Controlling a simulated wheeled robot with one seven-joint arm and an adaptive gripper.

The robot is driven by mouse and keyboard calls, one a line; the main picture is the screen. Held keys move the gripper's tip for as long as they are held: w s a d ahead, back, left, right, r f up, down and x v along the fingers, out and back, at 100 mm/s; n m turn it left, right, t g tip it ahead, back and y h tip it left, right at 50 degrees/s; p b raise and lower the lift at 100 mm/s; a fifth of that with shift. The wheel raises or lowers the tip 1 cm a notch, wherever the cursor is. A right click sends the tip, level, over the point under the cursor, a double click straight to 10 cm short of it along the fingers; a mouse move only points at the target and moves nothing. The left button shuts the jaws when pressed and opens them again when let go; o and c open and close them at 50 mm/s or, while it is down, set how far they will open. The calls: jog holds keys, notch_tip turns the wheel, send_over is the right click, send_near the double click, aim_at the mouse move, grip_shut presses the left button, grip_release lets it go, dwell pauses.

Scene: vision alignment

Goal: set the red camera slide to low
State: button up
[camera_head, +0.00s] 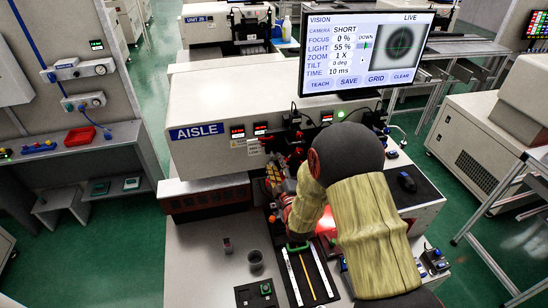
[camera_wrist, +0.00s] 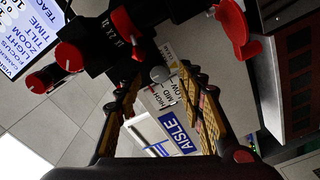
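In the wrist view a small plate marked HIGH, MID, LOW (camera_wrist: 168,96) lies ahead between my fingers. A round grey knob (camera_wrist: 160,73) sits at its upper edge, near the MID and LOW words; its exact setting cannot be told. I cannot make out a clearly red slide handle there. My gripper (camera_wrist: 164,82) is open, its yellow-padded fingers apart on either side of the plate and knob; contact cannot be told. In the head view my gripper (camera_head: 278,178) is by the front of the AISLE machine (camera_head: 205,105), mostly hidden by my arm.
In the wrist view, red knobs on a black camera body (camera_wrist: 70,56) stand at upper left, and a red lever (camera_wrist: 236,32) at upper right. In the head view, a monitor (camera_head: 362,50) reads SHORT.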

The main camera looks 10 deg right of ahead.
aim_at(274, 159)
jog(key=shift+w, duration=2.2)
grip_shut()
